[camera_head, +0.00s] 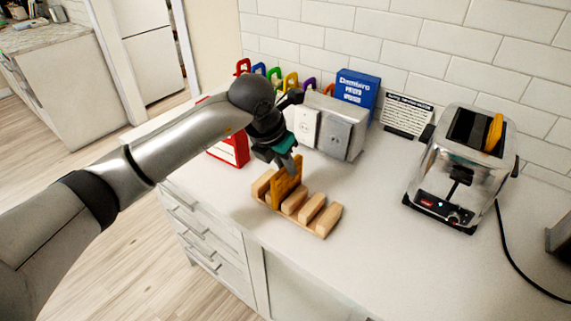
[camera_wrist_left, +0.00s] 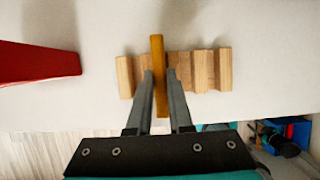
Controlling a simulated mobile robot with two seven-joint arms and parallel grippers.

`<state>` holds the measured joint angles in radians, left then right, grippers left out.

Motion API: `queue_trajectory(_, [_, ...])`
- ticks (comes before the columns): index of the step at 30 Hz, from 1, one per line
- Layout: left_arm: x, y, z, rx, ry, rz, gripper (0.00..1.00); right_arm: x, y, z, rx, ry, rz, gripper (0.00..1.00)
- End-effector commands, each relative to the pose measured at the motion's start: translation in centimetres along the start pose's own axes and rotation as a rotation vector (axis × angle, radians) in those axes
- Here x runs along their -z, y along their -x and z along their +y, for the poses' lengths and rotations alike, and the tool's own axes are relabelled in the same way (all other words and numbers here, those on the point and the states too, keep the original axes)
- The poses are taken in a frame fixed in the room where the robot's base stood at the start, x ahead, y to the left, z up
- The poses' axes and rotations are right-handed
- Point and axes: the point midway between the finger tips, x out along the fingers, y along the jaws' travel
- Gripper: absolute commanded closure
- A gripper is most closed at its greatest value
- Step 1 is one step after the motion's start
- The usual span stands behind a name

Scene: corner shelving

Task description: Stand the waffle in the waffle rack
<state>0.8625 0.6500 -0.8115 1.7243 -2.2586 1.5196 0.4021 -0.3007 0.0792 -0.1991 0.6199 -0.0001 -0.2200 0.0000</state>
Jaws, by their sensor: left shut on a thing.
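The waffle (camera_head: 286,181) is a thin golden-brown slab, upright between the fingers of my left gripper (camera_head: 291,160). It also shows edge-on in the left wrist view (camera_wrist_left: 158,75), with the left gripper (camera_wrist_left: 159,85) shut on it. The waffle rack (camera_head: 319,215) is a light wooden stand with several parallel bars on the counter. The waffle is at the rack's left part, among the bars; whether its lower edge touches the rack's base is hidden. The rack also shows in the left wrist view (camera_wrist_left: 222,70) behind the waffle. My right gripper is not in view.
A chrome toaster (camera_head: 462,165) with a waffle-coloured slice (camera_head: 494,133) in a slot stands to the right. A metal box (camera_head: 330,126), a blue box (camera_head: 357,97) and a sign (camera_head: 407,116) stand behind. A red box (camera_head: 233,149) is left of the rack. The counter right of the rack is clear.

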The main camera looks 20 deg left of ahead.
Motion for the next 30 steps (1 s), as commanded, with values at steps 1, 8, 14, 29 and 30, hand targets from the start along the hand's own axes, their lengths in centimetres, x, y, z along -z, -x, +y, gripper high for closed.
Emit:
queue_trajectory(1, [0.0,0.0,0.0,0.000,0.000,0.000,1.00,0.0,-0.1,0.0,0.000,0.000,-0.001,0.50])
queue_trajectory(8, [0.1,-0.3,0.0,0.000,0.001,0.000,0.69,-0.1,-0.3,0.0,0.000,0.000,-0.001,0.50])
queue_trajectory(14, [0.1,-0.3,0.0,0.000,0.001,0.000,0.51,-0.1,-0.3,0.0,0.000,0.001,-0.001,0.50])
queue_trajectory(29, [-0.2,3.4,0.1,-0.001,-0.002,-0.005,0.51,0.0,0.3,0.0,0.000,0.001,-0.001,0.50])
queue_trajectory(30, [-0.2,4.4,0.1,-0.002,0.000,-0.005,0.51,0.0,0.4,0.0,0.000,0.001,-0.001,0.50])
